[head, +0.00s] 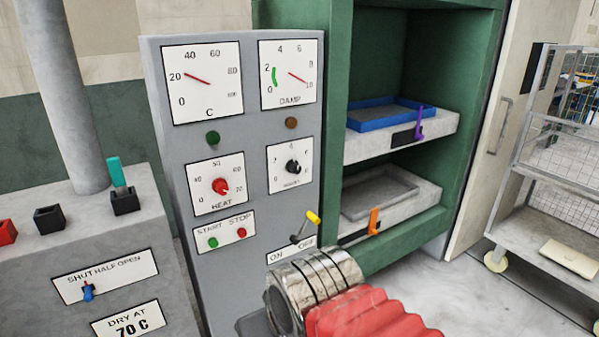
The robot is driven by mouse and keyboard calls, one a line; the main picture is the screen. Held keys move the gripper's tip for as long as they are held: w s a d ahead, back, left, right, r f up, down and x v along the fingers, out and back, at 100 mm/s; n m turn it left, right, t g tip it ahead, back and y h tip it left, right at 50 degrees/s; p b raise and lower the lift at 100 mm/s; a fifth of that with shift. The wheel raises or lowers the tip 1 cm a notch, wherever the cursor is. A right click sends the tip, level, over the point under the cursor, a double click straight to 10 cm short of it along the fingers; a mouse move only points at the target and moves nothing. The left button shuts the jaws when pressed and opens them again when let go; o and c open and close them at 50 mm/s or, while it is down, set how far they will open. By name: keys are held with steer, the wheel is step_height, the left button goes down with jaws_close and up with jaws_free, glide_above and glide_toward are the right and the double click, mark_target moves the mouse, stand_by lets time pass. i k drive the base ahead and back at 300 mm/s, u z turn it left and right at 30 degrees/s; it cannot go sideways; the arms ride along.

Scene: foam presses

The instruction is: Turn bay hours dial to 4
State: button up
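The bay hours dial (292,167) is a small black knob on a white square plate, right of the red heat knob on the grey control panel (258,217). The plate has small numbers around the knob and a label below it, too small to read surely. I cannot tell which number the knob points at. My arm's chrome and red bellows section shows at the bottom centre, below the panel and apart from the dial. My gripper's fingers do not show.
The red heat knob (220,186) is beside the dial, with start and stop buttons (227,238) below. A yellow-tipped lever (306,226) sticks out under the dial. A green cabinet (341,70) with tray shelves stands right. A wire trolley (560,190) stands far right.

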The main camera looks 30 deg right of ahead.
mark_target(293, 166)
steer(key=i, duration=1)
